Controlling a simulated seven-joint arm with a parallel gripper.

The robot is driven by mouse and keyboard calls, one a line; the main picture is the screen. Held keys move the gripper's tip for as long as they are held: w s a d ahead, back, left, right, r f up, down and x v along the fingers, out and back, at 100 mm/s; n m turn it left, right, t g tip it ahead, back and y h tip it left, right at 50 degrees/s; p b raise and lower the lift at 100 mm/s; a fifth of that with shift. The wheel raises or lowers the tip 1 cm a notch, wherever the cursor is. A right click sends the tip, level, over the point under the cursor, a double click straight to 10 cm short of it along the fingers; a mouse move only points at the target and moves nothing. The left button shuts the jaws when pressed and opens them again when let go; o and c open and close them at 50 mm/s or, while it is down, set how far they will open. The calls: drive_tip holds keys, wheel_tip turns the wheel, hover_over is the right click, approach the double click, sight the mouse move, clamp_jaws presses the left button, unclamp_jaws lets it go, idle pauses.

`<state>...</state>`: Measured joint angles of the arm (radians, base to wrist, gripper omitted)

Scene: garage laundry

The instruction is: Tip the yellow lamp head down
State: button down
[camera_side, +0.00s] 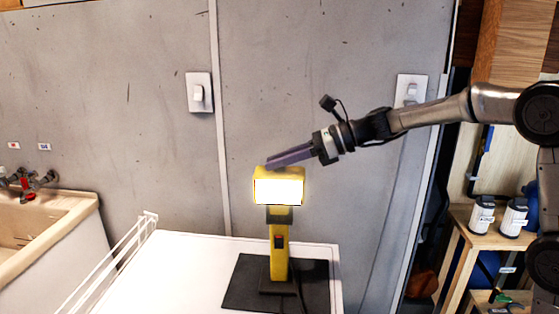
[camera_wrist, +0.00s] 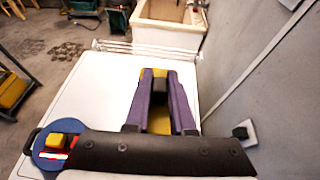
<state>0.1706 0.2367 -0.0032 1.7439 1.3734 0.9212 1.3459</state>
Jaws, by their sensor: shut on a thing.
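The yellow lamp (camera_side: 279,250) stands upright on a black mat on the white table top. Its yellow head (camera_side: 278,173) is lit, with the bright white face turned to the side camera. My gripper (camera_side: 270,162) comes in from the upper right, its purple fingers sloping down to the top of the head. In the wrist view, yellow of the lamp head (camera_wrist: 159,118) shows between the two fingers of my gripper (camera_wrist: 160,74), which is shut on it. The exact contact is partly hidden by the fingers.
The white table top (camera_side: 190,260) is clear left of the black mat (camera_side: 241,285), with a white rail (camera_side: 120,245) at its left edge. A sink (camera_side: 45,225) stands further left. A grey wall with light switches (camera_side: 199,93) is behind. Shelves with bottles (camera_side: 482,216) stand right.

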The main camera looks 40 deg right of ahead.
drive_tip(key=shift+s+a, duration=0.1)
drive_tip(key=shift+s+a+f+n+t+h, duration=0.1)
drive_tip(key=shift+s+a+n+t+h, duration=0.35)
drive_tip(key=shift+s+a+n, duration=0.3)
drive_tip(key=s+a+f+n, duration=0.1)
drive_tip(key=s+a+f, duration=0.2)
drive_tip(key=s, duration=0.1)
drive_tip(key=shift+a+f+h, duration=0.2)
drive_tip(key=shift+f+h, duration=0.15)
drive_tip(key=shift+n+t, duration=0.25)
drive_tip(key=shift+t, duration=0.1)
drive_tip(key=c, duration=0.8)
unclamp_jaws()
drive_tip(key=shift+o, duration=0.2)
